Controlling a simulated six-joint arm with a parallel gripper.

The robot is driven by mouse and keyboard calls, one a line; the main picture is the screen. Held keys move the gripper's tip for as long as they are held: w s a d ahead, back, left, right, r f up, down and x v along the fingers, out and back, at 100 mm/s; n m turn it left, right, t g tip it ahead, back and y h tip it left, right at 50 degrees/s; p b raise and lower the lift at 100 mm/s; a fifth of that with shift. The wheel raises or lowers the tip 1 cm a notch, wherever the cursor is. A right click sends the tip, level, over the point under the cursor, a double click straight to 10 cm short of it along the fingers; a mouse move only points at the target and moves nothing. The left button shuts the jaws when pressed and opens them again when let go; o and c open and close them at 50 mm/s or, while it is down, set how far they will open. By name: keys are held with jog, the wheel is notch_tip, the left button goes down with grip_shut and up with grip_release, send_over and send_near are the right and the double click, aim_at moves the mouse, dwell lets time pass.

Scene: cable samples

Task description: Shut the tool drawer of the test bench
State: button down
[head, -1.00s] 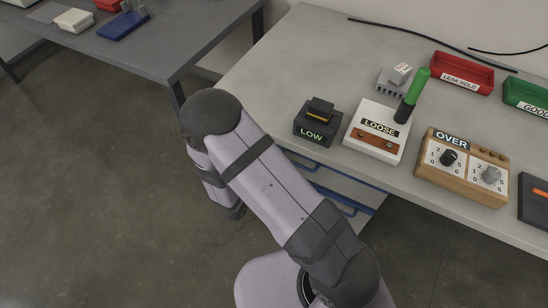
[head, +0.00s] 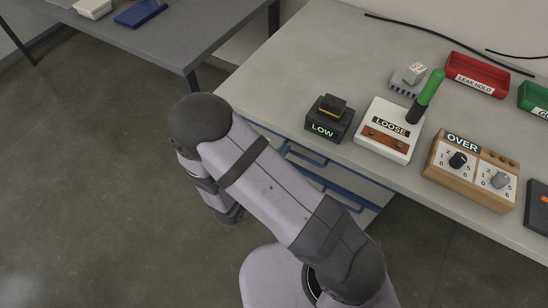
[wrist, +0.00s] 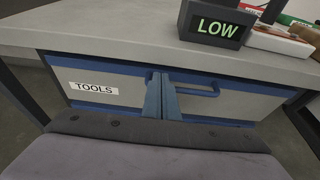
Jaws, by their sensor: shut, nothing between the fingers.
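The tool drawer (wrist: 120,73) shows in the wrist view as a pale front with blue edging and a "TOOLS" label, just under the bench top. Its blue bar handle (wrist: 205,93) lies right of the label. In the head view the drawer front (head: 350,182) shows partly below the bench edge, behind my arm. How far it stands out is hard to tell. My gripper (wrist: 161,76) is shut and empty, its blue fingers pointing at the drawer front and overlapping the handle's left end in the picture. Contact cannot be told. In the head view my arm hides the gripper.
On the test bench (head: 300,60) stand a black "LOW" box (head: 329,119), a white "LOOSE" unit (head: 389,130) with a green-handled lever, and a wooden "OVER" dial box (head: 472,170). A red bin (head: 477,75) is behind.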

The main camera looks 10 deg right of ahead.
jog(key=p+v, duration=0.1)
jog(key=v, duration=0.4)
jog(key=shift+s, duration=0.1)
jog(key=s+d+r+m+g+y, duration=0.35)
jog(key=s+d+m+g, duration=0.55)
jog(key=s+m+g, duration=0.6)
jog(key=w+a+r+m+t+y+p, duration=0.1)
jog(key=a+r+m+t+y+p, duration=0.1)
jog(key=r+m+p, duration=0.4)
jog(key=w+a+r+m+t+y+p, duration=0.2)
jog(key=r+m+y+p, duration=0.3)
jog(key=r, duration=0.5)
jog(key=shift+w+a+r+m+t+p, duration=0.25)
jog(key=shift+a+m+p, duration=0.25)
jog(key=shift+p, duration=0.4)
